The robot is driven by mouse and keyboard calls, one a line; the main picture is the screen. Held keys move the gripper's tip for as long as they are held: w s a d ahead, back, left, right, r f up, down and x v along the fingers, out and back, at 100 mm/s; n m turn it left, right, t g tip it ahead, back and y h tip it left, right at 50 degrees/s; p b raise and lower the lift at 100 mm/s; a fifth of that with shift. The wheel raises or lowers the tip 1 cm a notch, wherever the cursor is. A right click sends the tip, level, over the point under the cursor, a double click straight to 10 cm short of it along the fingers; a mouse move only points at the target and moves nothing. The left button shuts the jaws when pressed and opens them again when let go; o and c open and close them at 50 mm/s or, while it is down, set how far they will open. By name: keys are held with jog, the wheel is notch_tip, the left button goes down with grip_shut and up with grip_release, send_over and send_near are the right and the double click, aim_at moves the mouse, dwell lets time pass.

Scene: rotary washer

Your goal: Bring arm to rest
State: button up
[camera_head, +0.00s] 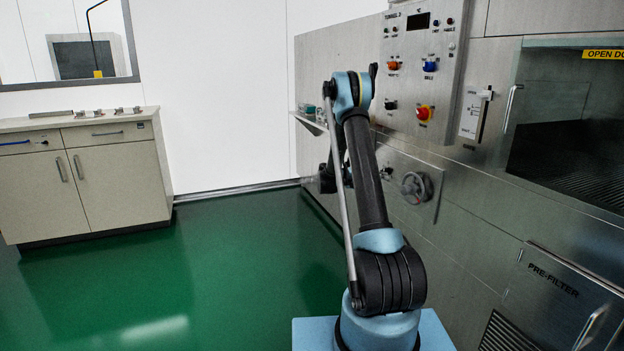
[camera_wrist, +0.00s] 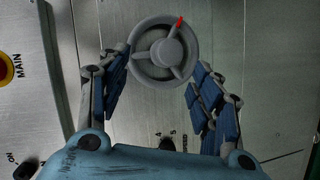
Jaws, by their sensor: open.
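My gripper (camera_wrist: 160,100) is open and empty in the wrist view, its two blue-padded fingers spread apart. A grey handwheel (camera_wrist: 163,52) with spokes and a red mark on its rim shows beyond and between the fingertips. I see no finger closed on it. In the head view my arm (camera_head: 367,180) rises from its base and bends over towards the washer's panel. The same handwheel (camera_head: 416,187) shows on the lower steel panel, to the right of my arm. My gripper is mostly hidden behind the arm in the head view.
The washer's control panel (camera_head: 424,65) with knobs and a red stop button stands right of my arm. An open chamber (camera_head: 570,150) and a pre-filter door (camera_head: 560,300) are further right. A cabinet (camera_head: 85,180) stands left. Green floor (camera_head: 200,270) between is clear.

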jog(key=s+a+r+n+t+y, duration=0.1)
jog(key=s+a+r+y, duration=0.2)
jog(key=s, duration=0.5)
jog(key=s+a+r+n+y, duration=0.1)
jog(key=s+r+y, duration=0.1)
jog(key=s+r, duration=0.5)
jog(key=s+a+r+t+y, duration=0.1)
jog(key=s+a+r+y, duration=0.15)
jog(key=s, duration=0.75)
jog(key=s+a+f+y, duration=0.2)
jog(key=s+a+f, duration=0.1)
jog(key=s, duration=0.5)
jog(key=s+a+f+n+y, duration=0.1)
jog(key=s+a+f+y, duration=0.2)
jog(key=s, duration=0.6)
jog(key=s+a+f+t+y, duration=0.1)
jog(key=s+a+f+y, duration=0.2)
jog(key=s+a, duration=0.4)
jog(key=shift+s+f, duration=0.7)
jog(key=shift+s, duration=0.25)
